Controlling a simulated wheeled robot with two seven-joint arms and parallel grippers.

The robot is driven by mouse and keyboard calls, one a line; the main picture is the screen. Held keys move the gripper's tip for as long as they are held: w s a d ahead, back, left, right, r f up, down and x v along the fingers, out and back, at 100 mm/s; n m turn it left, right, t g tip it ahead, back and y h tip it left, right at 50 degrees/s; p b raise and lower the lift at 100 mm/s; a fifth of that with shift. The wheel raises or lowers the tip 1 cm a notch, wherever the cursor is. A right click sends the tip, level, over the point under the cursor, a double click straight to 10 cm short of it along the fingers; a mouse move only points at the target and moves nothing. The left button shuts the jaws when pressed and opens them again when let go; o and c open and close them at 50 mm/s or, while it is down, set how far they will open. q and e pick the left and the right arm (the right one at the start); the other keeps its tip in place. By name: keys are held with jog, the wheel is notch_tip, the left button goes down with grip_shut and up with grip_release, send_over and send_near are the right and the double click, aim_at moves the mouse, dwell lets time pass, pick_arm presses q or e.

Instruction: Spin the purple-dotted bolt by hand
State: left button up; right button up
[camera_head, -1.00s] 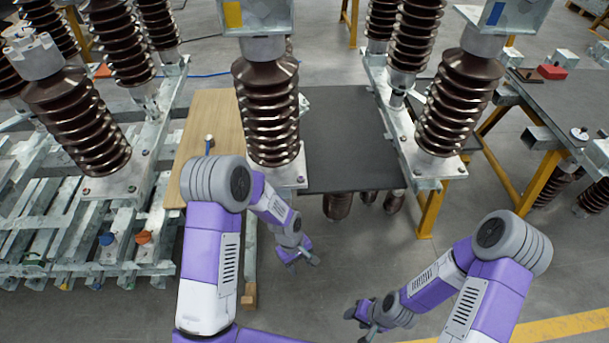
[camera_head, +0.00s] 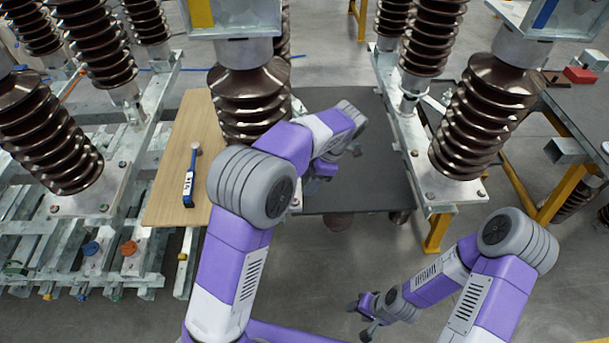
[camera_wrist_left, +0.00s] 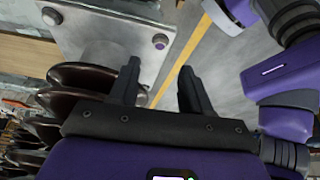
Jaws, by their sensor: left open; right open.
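A bolt with a purplish top (camera_wrist_left: 160,41) sits near the corner of the pale metal base plate (camera_wrist_left: 120,30) in the left wrist view. It lies just beyond my left gripper (camera_wrist_left: 162,78), whose two dark fingers are apart with nothing between them. A second bolt (camera_wrist_left: 51,16) sits at the plate's far left corner. In the head view my left gripper (camera_head: 322,178) is beside the middle insulator, above the dark tabletop; my arm hides most of that insulator's base. My right gripper (camera_head: 366,318) is open and empty, low over the floor.
The brown ribbed middle insulator (camera_head: 250,100) stands close to my left arm. A wooden board (camera_head: 165,190) with a blue-handled tool (camera_head: 189,185) lies to the left. Another insulator (camera_head: 485,115) stands on the right. The floor between my arms is clear.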

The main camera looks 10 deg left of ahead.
aim_at(298, 200)
pick_arm(q)
jog(key=b+x, duration=0.2)
jog(key=x, duration=0.5)
jog(key=shift+a+f, duration=0.1)
jog(key=shift+f, duration=0.1)
grip_shut()
